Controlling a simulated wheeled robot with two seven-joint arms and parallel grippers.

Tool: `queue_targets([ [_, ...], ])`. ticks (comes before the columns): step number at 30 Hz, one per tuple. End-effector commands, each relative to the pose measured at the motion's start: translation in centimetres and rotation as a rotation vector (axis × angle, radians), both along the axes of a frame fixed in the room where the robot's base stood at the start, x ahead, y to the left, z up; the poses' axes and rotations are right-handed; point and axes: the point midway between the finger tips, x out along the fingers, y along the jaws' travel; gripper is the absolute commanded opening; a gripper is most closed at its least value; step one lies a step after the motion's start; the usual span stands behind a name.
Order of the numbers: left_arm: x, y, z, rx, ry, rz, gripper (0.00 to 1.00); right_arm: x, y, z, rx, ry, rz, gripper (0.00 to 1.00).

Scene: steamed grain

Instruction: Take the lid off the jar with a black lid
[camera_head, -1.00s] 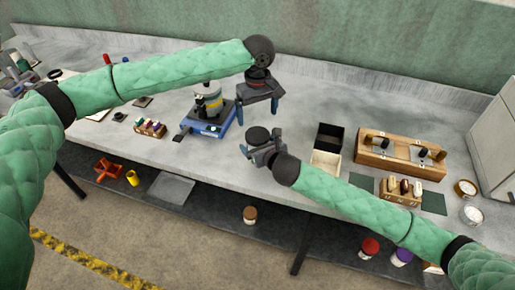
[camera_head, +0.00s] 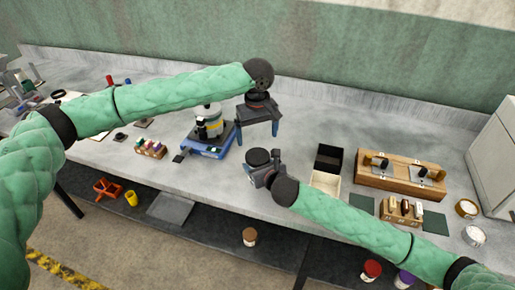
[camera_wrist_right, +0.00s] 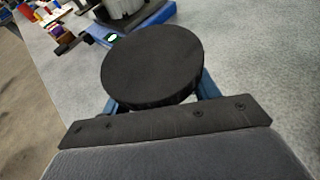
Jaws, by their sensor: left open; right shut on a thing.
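The black lid (camera_head: 258,157) is a flat round disc above my right gripper (camera_head: 262,174). It also shows large from above in the right wrist view (camera_wrist_right: 152,62). My right gripper is shut on the jar with this lid; its blue fingers show at both sides of the lid. The jar's body is hidden under the lid and behind the gripper. My left gripper (camera_head: 257,130) is open and empty, with its fingers pointing down just above and behind the lid, apart from it.
A blue device (camera_head: 205,146) with a grey and yellow container stands left of the grippers. A black box (camera_head: 328,157) and a cream box (camera_head: 326,182) stand to the right, beside a wooden rack (camera_head: 400,184). A brown-lidded jar (camera_head: 250,236) is on the lower shelf.

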Motion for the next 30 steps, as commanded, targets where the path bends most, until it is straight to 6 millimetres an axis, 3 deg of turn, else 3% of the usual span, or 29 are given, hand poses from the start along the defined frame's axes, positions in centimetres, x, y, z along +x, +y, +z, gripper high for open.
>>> queue_targets([
  [30,0.42,0.13,0.46,0.002,-0.020,-1.453,0.92,0.01,0.01,0.06,0.000,-0.001,0.000,0.00],
])
